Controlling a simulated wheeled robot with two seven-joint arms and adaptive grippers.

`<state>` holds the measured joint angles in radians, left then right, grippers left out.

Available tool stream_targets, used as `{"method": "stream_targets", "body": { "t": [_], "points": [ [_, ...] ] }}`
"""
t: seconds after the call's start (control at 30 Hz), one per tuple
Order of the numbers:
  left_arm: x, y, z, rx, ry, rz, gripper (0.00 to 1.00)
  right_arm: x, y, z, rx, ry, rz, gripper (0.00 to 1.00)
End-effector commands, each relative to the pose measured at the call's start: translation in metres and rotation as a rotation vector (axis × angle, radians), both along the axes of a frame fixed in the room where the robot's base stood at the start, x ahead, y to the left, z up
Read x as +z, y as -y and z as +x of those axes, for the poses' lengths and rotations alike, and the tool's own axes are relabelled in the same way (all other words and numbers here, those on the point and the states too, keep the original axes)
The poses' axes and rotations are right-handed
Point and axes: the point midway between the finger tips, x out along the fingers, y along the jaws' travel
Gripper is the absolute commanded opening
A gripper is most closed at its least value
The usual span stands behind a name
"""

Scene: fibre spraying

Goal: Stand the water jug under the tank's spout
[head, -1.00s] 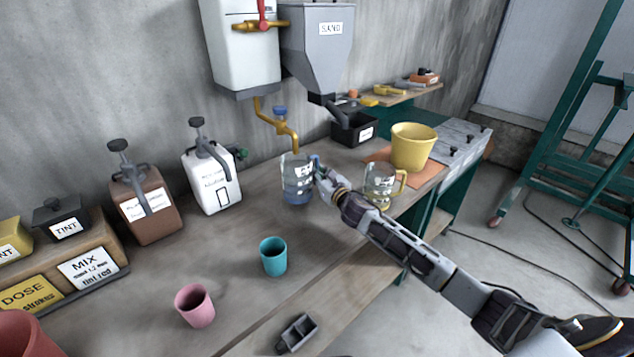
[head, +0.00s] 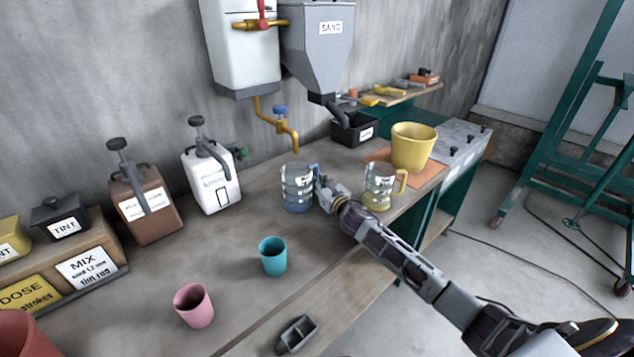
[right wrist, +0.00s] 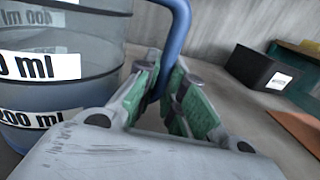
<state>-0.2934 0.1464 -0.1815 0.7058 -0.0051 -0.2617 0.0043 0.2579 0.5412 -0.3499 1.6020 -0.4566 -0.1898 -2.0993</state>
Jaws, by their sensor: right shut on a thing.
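The water jug (head: 297,190) is clear with a blue tint, white volume labels and a blue handle. It is upright at the bench, just in front of and below the mouth of the brass spout (head: 294,140), which comes from the white tank (head: 240,55). I cannot tell whether its base touches the bench. My right gripper (head: 326,194) is at the jug's right side, shut on its handle. In the right wrist view the blue handle (right wrist: 182,30) runs between the green finger pads (right wrist: 165,97), with the jug (right wrist: 60,65) at left. My left gripper is not in view.
A second jug with a yellow handle (head: 379,187) stands close right of my right gripper. A yellow bucket (head: 412,148) and a black bin (head: 354,128) are behind. A teal cup (head: 273,256) and a pink cup (head: 193,306) stand nearer.

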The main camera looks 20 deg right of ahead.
Motion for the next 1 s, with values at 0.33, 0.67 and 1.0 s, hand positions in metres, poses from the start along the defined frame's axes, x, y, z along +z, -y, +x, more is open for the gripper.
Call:
{"method": "stream_targets", "body": {
  "t": [0.33, 0.67, 1.0],
  "points": [
    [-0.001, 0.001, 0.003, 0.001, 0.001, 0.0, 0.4, -0.002, 0.0, 0.0, 0.0, 0.0, -0.001, 0.2],
    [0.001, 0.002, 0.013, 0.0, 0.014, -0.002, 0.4, -0.002, 0.0, 0.0, 0.0, 0.0, -0.001, 0.32],
    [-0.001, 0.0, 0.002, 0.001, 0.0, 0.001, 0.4, 0.0, 0.0, -0.003, 0.0, -0.001, 0.0, 0.32]
  ]
}}
